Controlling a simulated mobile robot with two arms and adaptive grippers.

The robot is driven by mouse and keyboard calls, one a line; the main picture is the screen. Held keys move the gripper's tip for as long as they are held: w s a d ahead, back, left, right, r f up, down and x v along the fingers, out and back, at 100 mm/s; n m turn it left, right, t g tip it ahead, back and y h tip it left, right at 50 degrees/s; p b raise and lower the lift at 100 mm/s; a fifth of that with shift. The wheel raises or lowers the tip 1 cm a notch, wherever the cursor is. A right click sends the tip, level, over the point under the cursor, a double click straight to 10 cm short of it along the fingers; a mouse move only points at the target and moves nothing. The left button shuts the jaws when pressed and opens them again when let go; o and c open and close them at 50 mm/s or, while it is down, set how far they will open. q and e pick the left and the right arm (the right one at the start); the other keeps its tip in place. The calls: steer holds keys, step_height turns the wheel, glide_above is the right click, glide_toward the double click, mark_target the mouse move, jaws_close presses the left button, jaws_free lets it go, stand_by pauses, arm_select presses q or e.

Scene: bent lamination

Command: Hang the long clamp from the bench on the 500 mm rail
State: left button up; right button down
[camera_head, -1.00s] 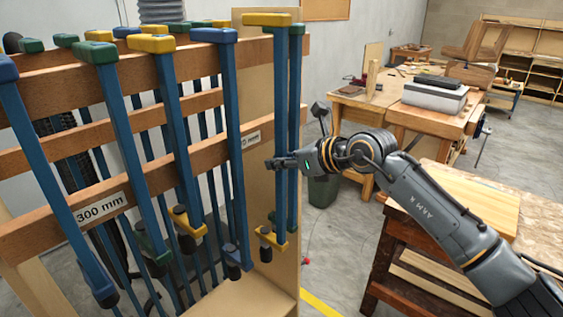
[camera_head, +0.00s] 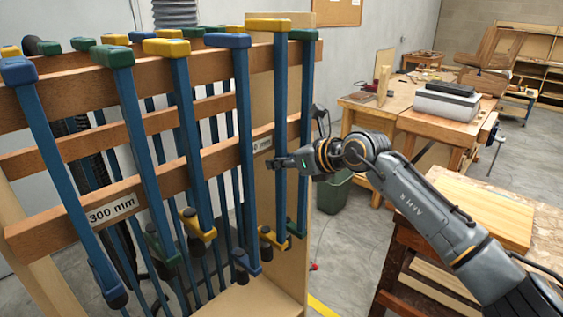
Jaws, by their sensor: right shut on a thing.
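The long clamp (camera_head: 280,95) has a blue bar, a yellow top arm and a yellow lower jaw. It is upright at the right end of the rack. My right gripper (camera_head: 284,162) is shut on its bar, about halfway down. The clamp's yellow top arm (camera_head: 268,24) is level with the tops of the hanging clamps, by the end of the upper wooden rail (camera_head: 262,53). I cannot tell whether it touches the rail. A rail label (camera_head: 262,144) ending in "0 mm" is partly hidden by a blue clamp bar. My left gripper is not in view.
A green-topped clamp (camera_head: 305,90) hangs just right of the held clamp, and a blue-topped clamp (camera_head: 243,120) just left. A bench with a wooden board (camera_head: 475,208) stands at the right.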

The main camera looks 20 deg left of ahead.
steer(key=shift+f+b, duration=0.25)
steer(key=shift+b, duration=0.05)
stand_by(0.4)
steer(key=shift+f+b, duration=0.55)
steer(key=shift+f, duration=0.05)
steer(key=c, duration=1.2)
jaws_free()
steer(key=shift+s, duration=0.1)
steer(key=shift+d+f, duration=0.1)
steer(key=shift+f, duration=0.1)
steer(key=v, duration=1.2)
